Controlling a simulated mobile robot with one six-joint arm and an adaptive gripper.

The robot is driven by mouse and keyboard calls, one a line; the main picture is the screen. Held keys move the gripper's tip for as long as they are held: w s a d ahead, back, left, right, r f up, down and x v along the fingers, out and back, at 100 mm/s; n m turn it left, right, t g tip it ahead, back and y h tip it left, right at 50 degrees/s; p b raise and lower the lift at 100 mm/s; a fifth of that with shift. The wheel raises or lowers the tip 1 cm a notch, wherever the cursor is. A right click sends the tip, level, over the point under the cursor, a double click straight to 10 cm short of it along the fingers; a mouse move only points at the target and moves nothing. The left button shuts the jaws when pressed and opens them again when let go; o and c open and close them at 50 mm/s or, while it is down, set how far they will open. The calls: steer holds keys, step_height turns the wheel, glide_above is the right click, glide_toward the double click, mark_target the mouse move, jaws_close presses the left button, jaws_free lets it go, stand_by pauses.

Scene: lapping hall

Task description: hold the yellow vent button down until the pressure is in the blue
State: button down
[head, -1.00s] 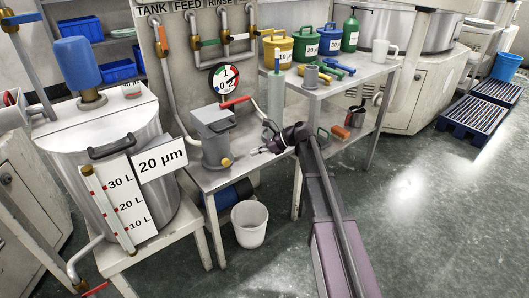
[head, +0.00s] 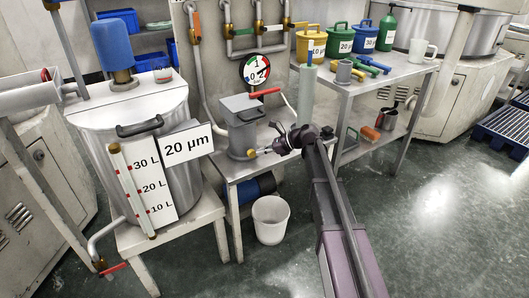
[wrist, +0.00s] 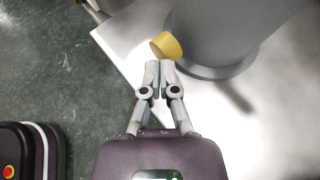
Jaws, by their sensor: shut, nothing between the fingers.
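The yellow vent button (head: 251,153) sits low on the front of a grey cylindrical housing (head: 241,128) on the steel bench. In the wrist view the button (wrist: 167,45) is just beyond my fingertips, on the side of the grey body. My gripper (head: 264,151) is shut and empty. Its tips (wrist: 158,66) are at the button's near edge; I cannot tell whether they touch it or whether it is pressed. The round pressure gauge (head: 262,71) stands above and behind the housing; its needle reading is too small to make out.
A red-handled valve (head: 265,93) is above the housing. A large tank (head: 140,110) with a level tube stands left. A white bucket (head: 270,219) is under the bench. Coloured buckets and tools fill the right-hand table (head: 400,85).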

steer(key=shift+w+a+f, duration=0.15)
steer(key=shift+w+a, duration=0.45)
steer(key=shift+a, duration=0.2)
steer(key=shift+w+a, duration=0.1)
steer(key=shift+w, duration=0.05)
steer(key=shift+s, duration=0.3)
stand_by(2.4)
steer(key=p+v, duration=0.6)
steer(key=v, duration=0.8)
steer(key=shift+d, duration=0.25)
